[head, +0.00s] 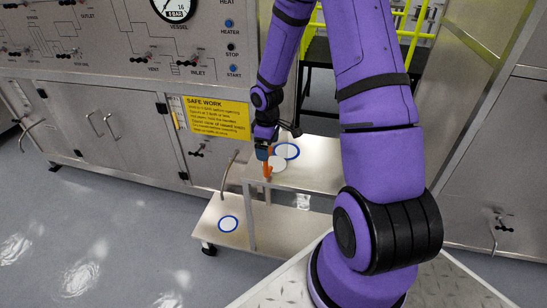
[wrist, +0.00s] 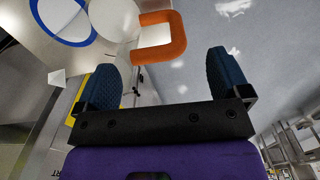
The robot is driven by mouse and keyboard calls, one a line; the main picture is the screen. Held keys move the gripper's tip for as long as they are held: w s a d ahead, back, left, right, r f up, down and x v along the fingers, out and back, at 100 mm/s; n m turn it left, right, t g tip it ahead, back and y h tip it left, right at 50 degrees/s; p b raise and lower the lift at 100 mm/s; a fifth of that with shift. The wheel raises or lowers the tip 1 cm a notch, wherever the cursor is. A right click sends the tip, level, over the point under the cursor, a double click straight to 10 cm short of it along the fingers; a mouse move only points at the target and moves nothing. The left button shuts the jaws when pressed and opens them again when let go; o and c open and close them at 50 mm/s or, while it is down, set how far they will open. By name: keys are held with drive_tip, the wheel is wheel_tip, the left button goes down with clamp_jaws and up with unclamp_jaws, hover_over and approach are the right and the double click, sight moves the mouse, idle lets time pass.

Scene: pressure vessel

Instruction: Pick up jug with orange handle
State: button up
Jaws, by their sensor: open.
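The jug (head: 279,164) is pale, with an orange handle (head: 267,170), and stands on the upper step of a metal stand (head: 318,178). In the wrist view, the round pale jug (wrist: 116,20) is at the top, with its orange handle (wrist: 178,38) reaching right. My gripper (head: 264,154) is just above the handle in the head view and hides part of the jug. In the wrist view, the two blue fingers of my gripper (wrist: 160,66) are spread apart with nothing between them. The handle lies beyond the fingertips.
A blue-ringed white disc (head: 292,151) lies beside the jug on the upper step. Another blue-ringed disc (head: 228,224) lies on the lower step (head: 275,232). A metal cabinet with a yellow safety sign (head: 217,117) stands at left. Grey floor (head: 110,225) is open at front left.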

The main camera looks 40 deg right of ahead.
sight(272, 156)
drive_tip(key=shift+w+d+f, duration=0.1)
drive_tip(key=shift+f, duration=2.25)
drive_tip(key=shift+c, duration=0.3)
drive_tip(key=c, duration=1.2)
drive_tip(key=shift+r, duration=0.2)
